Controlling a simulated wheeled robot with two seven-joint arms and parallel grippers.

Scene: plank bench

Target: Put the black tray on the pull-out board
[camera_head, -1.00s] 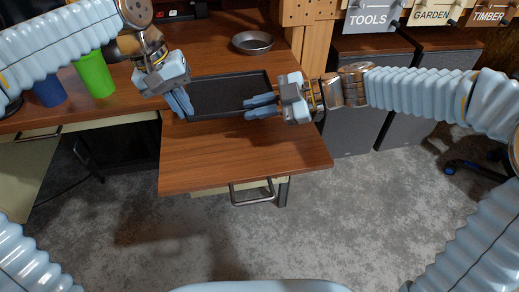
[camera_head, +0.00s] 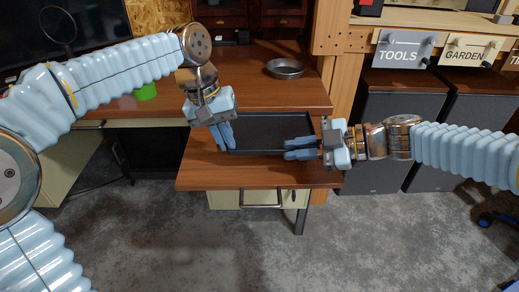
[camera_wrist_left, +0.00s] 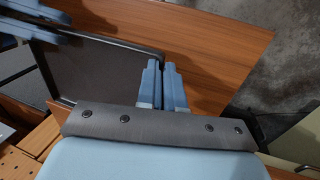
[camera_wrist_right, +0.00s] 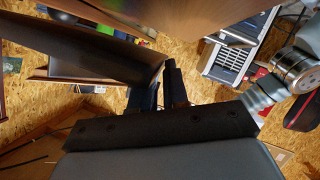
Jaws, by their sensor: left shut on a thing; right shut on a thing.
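The black tray (camera_head: 268,130) is a shallow dark rectangle between my two grippers in the head view. It lies over the brown pull-out board (camera_head: 225,176), just in front of the desk's front edge; whether it touches the board I cannot tell. My left gripper (camera_head: 227,137) is shut on the tray's left side, and my right gripper (camera_head: 290,149) is shut on its right side. The left wrist view shows the tray (camera_wrist_left: 105,70) beside the left fingers, with the board (camera_wrist_left: 220,45) beyond. In the right wrist view the tray (camera_wrist_right: 85,40) is a dark slab seen at an angle.
A metal bowl (camera_head: 284,68) stands on the desk (camera_head: 245,90) behind the tray. A green cup (camera_head: 146,92) is partly hidden by my left arm. A drawer with a metal handle (camera_head: 260,205) is below the board. Grey cabinets (camera_head: 400,110) stand at the right.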

